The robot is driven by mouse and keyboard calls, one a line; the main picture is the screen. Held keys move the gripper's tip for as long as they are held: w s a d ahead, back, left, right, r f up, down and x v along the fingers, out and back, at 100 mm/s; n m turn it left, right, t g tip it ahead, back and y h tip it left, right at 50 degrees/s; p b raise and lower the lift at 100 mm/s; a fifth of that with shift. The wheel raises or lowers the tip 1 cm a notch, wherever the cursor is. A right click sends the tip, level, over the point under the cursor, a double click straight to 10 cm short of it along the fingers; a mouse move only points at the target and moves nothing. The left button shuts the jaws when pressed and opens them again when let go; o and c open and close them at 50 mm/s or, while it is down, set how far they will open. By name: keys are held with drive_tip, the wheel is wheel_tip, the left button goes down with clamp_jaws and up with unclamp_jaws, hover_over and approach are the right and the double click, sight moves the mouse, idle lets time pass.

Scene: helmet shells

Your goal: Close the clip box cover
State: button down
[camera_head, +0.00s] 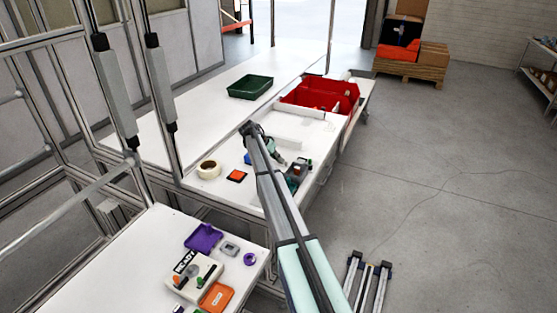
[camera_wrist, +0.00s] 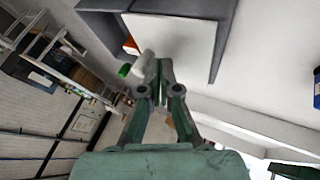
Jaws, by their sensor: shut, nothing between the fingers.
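My gripper (camera_wrist: 160,72) fills the lower middle of the wrist view, its two fingers together and nothing between them. In the head view my gripper (camera_head: 281,161) is small and partly hidden by my arm, over the far white table. A dark grey box-like thing (camera_head: 297,173) stands close to it at the table's right side; I cannot tell for sure that it is the clip box. In the wrist view a grey frame with a white panel (camera_wrist: 172,32) is just beyond the fingertips. Contact and the cover's angle cannot be told.
Red bins (camera_head: 320,96) and a green tray (camera_head: 250,87) stand at the back. The near table (camera_head: 130,262) holds several small parts. The floor at right is mostly clear.

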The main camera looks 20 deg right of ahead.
drive_tip(key=s+d+b, duration=0.2)
drive_tip(key=s, duration=0.1)
drive_tip(key=s+d+b, duration=0.1)
drive_tip(key=s+d, duration=0.2)
drive_tip(key=shift+s+d+f+b, duration=0.1)
drive_tip(key=shift+s+d+b, duration=0.15)
drive_tip(key=shift+d+b, duration=0.1)
